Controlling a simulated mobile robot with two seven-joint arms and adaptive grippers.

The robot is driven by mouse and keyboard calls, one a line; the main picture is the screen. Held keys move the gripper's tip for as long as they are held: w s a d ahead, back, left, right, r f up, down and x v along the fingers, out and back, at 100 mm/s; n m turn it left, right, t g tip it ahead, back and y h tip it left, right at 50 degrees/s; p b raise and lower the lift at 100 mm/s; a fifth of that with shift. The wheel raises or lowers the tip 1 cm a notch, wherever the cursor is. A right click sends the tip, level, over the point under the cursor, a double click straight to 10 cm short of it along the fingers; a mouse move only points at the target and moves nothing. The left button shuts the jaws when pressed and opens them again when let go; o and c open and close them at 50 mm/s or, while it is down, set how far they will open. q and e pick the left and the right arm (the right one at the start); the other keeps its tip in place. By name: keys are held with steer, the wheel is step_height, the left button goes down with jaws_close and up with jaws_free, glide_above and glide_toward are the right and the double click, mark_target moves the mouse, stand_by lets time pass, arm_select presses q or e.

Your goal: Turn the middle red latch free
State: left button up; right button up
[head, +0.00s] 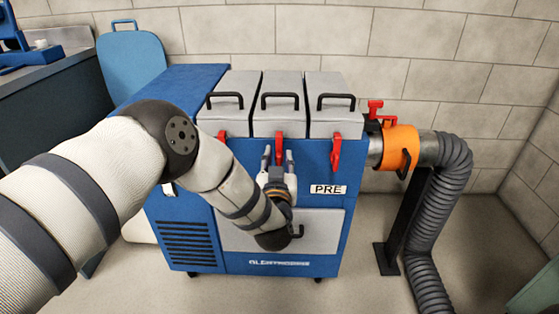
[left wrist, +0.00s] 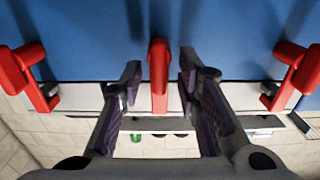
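The middle red latch (head: 279,148) hangs on the front of the blue machine (head: 310,165), below the middle grey lid (head: 279,103). My left gripper (head: 278,160) is just in front of it, with its fingers pointing up. In the left wrist view the middle latch (left wrist: 158,75) stands between the two open fingers (left wrist: 159,85), with a gap on each side. I see no finger touching it. My right gripper shows in neither view.
Red latches flank it at left (head: 223,143) and right (head: 336,153). An orange collar (head: 400,147) and grey hose (head: 450,190) stand at right. Bare floor (head: 350,285) lies in front of the machine.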

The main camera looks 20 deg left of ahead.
arm_select(q)
steer(key=shift+w, duration=0.2)
jaws_close()
steer(key=shift+n, duration=0.3)
steer(key=n, duration=0.3)
steer(key=shift+s+a+n+p, duration=0.1)
steer(key=shift+a+n+p, duration=0.2)
steer(key=shift+n, duration=0.1)
steer(key=n, duration=0.6)
steer(key=f+n, duration=0.1)
steer(key=n, duration=0.1)
steer(key=shift+s+a+n, duration=0.15)
steer(key=shift+a+n, duration=0.25)
steer(key=shift+f+n+b, duration=0.15)
steer(key=shift+n+b, duration=0.2)
steer(key=shift+n, duration=0.8)
steer(key=shift+f+n+b, duration=0.15)
steer(key=shift+n+b, duration=0.2)
steer(key=shift+n, duration=0.8)
